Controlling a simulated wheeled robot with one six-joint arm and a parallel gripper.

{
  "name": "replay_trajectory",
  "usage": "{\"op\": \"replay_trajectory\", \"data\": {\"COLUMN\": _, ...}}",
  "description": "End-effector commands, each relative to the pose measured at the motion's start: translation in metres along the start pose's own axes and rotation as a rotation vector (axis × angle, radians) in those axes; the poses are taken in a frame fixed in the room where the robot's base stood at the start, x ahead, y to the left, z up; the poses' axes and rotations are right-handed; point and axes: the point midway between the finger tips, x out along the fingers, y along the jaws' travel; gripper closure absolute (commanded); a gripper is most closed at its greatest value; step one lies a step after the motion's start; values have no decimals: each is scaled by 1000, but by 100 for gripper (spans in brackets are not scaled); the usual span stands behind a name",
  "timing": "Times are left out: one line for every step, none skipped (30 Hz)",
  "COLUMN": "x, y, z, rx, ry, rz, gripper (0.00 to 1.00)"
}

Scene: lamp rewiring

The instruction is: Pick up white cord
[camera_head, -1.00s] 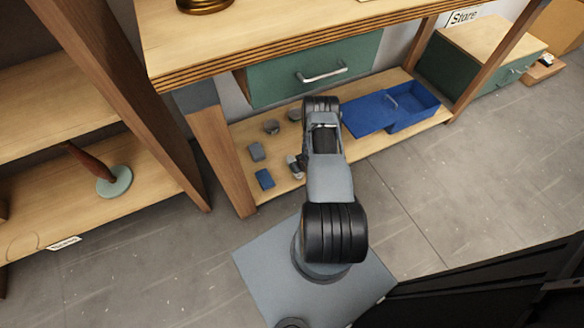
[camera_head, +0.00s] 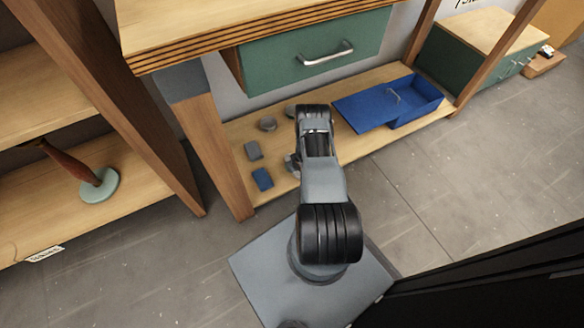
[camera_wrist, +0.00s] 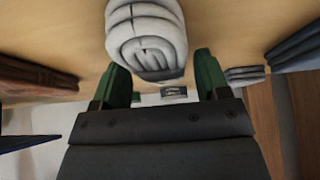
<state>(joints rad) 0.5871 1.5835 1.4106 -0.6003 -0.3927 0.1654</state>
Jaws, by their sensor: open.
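The white cord (camera_wrist: 146,38) is a rolled coil at the top centre of the wrist view, against the wooden shelf board. My gripper (camera_wrist: 162,62) is open, with one green finger on each side of the coil's near end. I cannot tell whether either finger touches it. In the head view my arm reaches over the lower shelf (camera_head: 350,150) under the bench and hides the cord; part of my gripper (camera_head: 292,163) shows left of the arm.
Grey items (camera_head: 267,123) (camera_head: 253,150) and a blue item (camera_head: 263,179) lie on the shelf left of my arm. A blue open box (camera_head: 418,112) with its lid sits to the right. A green drawer (camera_head: 310,60) hangs above. A wooden post (camera_head: 218,150) stands left.

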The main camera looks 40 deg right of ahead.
Motion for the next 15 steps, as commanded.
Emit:
{"op": "replay_trajectory", "data": {"x": 2, "y": 0, "z": 1, "rx": 1, "ry": 0, "rz": 1, "gripper": 31}}
{"op": "replay_trajectory", "data": {"x": 2, "y": 0, "z": 1, "rx": 1, "ry": 0, "rz": 1, "gripper": 31}}
{"op": "replay_trajectory", "data": {"x": 1, "y": 0, "z": 0, "rx": 1, "ry": 0, "rz": 1, "gripper": 31}}
{"op": "replay_trajectory", "data": {"x": 1, "y": 0, "z": 0, "rx": 1, "ry": 0, "rz": 1, "gripper": 31}}
{"op": "replay_trajectory", "data": {"x": 1, "y": 0, "z": 0, "rx": 1, "ry": 0, "rz": 1, "gripper": 31}}
{"op": "replay_trajectory", "data": {"x": 1, "y": 0, "z": 0, "rx": 1, "ry": 0, "rz": 1, "gripper": 31}}
{"op": "replay_trajectory", "data": {"x": 1, "y": 0, "z": 0, "rx": 1, "ry": 0, "rz": 1, "gripper": 33}}
{"op": "replay_trajectory", "data": {"x": 1, "y": 0, "z": 0, "rx": 1, "ry": 0, "rz": 0, "gripper": 36}}
{"op": "replay_trajectory", "data": {"x": 1, "y": 0, "z": 0, "rx": 1, "ry": 0, "rz": 0, "gripper": 40}}
{"op": "replay_trajectory", "data": {"x": 1, "y": 0, "z": 0, "rx": 1, "ry": 0, "rz": 0, "gripper": 43}}
{"op": "replay_trajectory", "data": {"x": 1, "y": 0, "z": 0, "rx": 1, "ry": 0, "rz": 0, "gripper": 46}}
{"op": "replay_trajectory", "data": {"x": 1, "y": 0, "z": 0, "rx": 1, "ry": 0, "rz": 0, "gripper": 50}}
{"op": "replay_trajectory", "data": {"x": 1, "y": 0, "z": 0, "rx": 0, "ry": 0, "rz": 0, "gripper": 53}}
{"op": "replay_trajectory", "data": {"x": 1, "y": 0, "z": 0, "rx": 0, "ry": 0, "rz": 0, "gripper": 55}}
{"op": "replay_trajectory", "data": {"x": 1, "y": 0, "z": 0, "rx": 0, "ry": 0, "rz": 0, "gripper": 59}}
